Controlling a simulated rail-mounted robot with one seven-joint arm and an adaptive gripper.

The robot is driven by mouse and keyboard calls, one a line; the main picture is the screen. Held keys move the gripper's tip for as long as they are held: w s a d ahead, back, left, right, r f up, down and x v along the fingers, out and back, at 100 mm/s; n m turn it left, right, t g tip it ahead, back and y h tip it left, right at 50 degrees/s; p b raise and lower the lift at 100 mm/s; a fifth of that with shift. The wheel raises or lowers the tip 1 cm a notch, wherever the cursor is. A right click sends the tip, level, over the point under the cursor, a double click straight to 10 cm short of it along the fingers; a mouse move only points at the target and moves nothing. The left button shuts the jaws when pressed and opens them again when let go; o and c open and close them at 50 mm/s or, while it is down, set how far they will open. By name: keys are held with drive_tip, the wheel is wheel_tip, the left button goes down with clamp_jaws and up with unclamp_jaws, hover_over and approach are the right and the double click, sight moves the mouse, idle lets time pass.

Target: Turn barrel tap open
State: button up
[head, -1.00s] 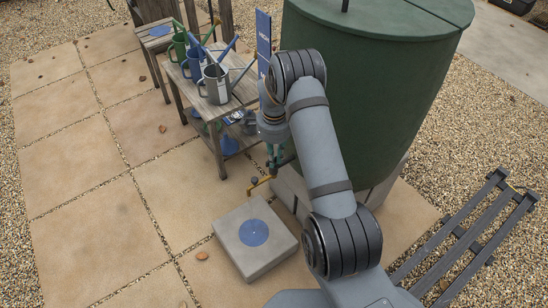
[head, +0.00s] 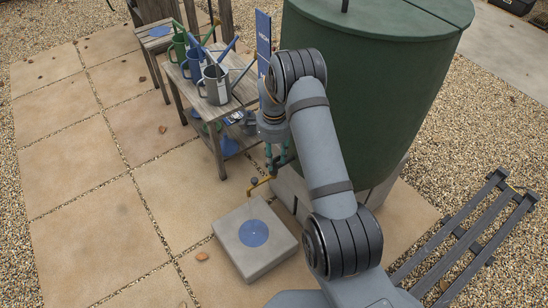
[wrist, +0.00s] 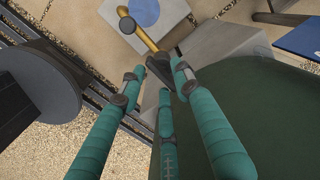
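The brass tap (head: 261,184) sticks out low from the green barrel (head: 375,100), above a grey block. My gripper (head: 275,160) points down just behind the tap, close to the barrel. In the wrist view the teal fingers of my gripper (wrist: 158,72) are spread apart, with a dark wedge-shaped piece between the fingertips at the barrel end of the brass pipe. I cannot tell whether any finger touches it.
A square grey block (head: 256,262) with a blue disc (head: 254,233) stands below the tap. A wooden table (head: 215,105) with several watering cans stands to the left, beside a blue sign (head: 264,42). A dark slatted rack (head: 465,240) lies at right. Paving at left is mostly clear.

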sight(274, 160)
wheel_tip(274, 160, up, 12)
drive_tip(key=shift+f, duration=0.15)
idle(0.4)
wheel_tip(274, 160, down, 12)
drive_tip(key=shift+f, duration=0.1)
drive_tip(key=shift+m, duration=0.6)
drive_tip(key=shift+r, duration=0.7)
drive_tip(key=shift+f, duration=0.15)
